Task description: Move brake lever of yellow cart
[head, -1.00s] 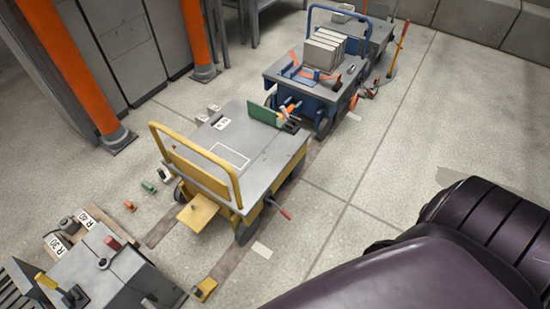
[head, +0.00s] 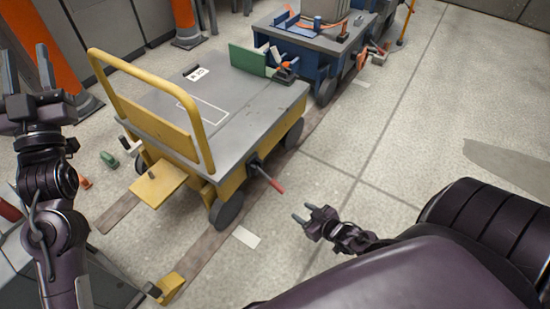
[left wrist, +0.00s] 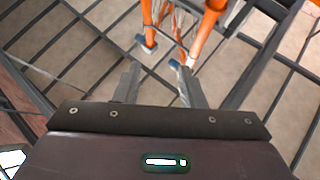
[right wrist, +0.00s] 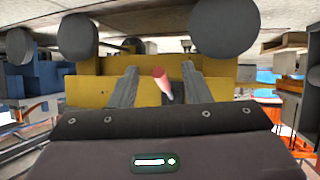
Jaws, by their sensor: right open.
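The yellow cart (head: 205,120) has a grey top and a yellow handle frame. Its brake lever (head: 275,184), a thin rod with a red grip, sticks out and down from the cart's near side. My right gripper (head: 303,213) is open, low above the floor, to the right of the lever and apart from it. In the right wrist view the red grip (right wrist: 161,83) shows between the spread fingers, with the yellow cart side (right wrist: 225,80) and dark wheels behind; I cannot tell the gap. My left gripper (head: 27,62) is raised at the far left, open and empty.
A blue cart (head: 305,45) stands behind the yellow one. A yellow wheel block (head: 170,288) sits on the floor strip in front. A grey bench (head: 105,290) is at the lower left. The floor (head: 400,140) to the right is clear.

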